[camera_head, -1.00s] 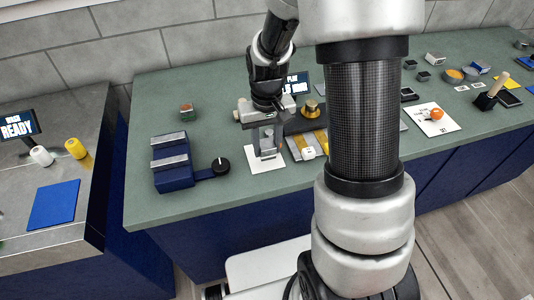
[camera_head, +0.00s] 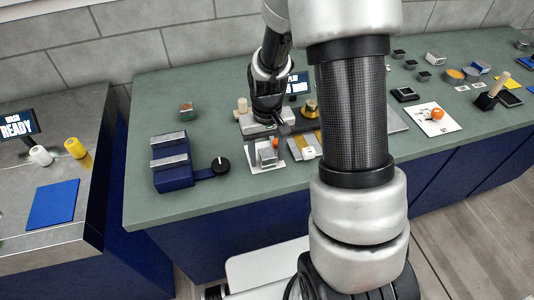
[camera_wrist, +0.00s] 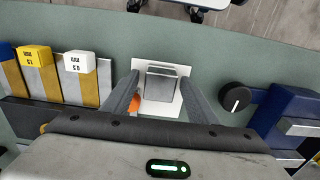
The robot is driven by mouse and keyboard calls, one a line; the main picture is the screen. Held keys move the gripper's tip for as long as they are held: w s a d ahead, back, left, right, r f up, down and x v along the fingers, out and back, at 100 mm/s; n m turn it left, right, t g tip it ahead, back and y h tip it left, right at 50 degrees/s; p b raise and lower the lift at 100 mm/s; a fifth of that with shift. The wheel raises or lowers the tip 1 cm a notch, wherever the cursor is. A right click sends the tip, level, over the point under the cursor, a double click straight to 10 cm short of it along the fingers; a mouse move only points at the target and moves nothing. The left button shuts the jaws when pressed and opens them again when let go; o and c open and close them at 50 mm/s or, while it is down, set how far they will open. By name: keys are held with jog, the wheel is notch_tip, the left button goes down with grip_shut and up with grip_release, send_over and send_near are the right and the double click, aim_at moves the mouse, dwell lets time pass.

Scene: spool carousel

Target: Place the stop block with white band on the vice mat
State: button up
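A grey block (camera_head: 267,156) stands on a white mat (camera_head: 254,167) near the bench's front edge. In the wrist view, the block (camera_wrist: 162,84) sits on the mat (camera_wrist: 150,107) between my spread fingers, apart from both. I cannot make out a white band on it. My gripper (camera_wrist: 161,80) is open and empty; in the head view my gripper (camera_head: 284,129) is behind and above the block. A small orange thing (camera_wrist: 134,103) shows beside the left finger in the wrist view. No label tells which surface is the vice mat.
A blue vice-like fixture (camera_head: 173,176) with metal bars and a black knob (camera_head: 220,165) stand left of the mat. Blocks with white (camera_wrist: 78,62) and yellow (camera_wrist: 34,56) tops lie on striped strips. A side bench holds a blue mat (camera_head: 53,204). Green bench at front left is clear.

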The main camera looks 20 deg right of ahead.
aim_at(267, 153)
notch_tip(267, 153, up, 12)
jog(key=p, duration=0.1)
jog(key=s+a+r+t+p, duration=0.1)
jog(key=s+r+t, duration=0.3)
jog(key=s+r, duration=1.1)
jog(key=shift+s+r+t+p, duration=0.25)
jog(key=shift+r+t+p, duration=0.15)
jog(key=shift+r+p, duration=0.4)
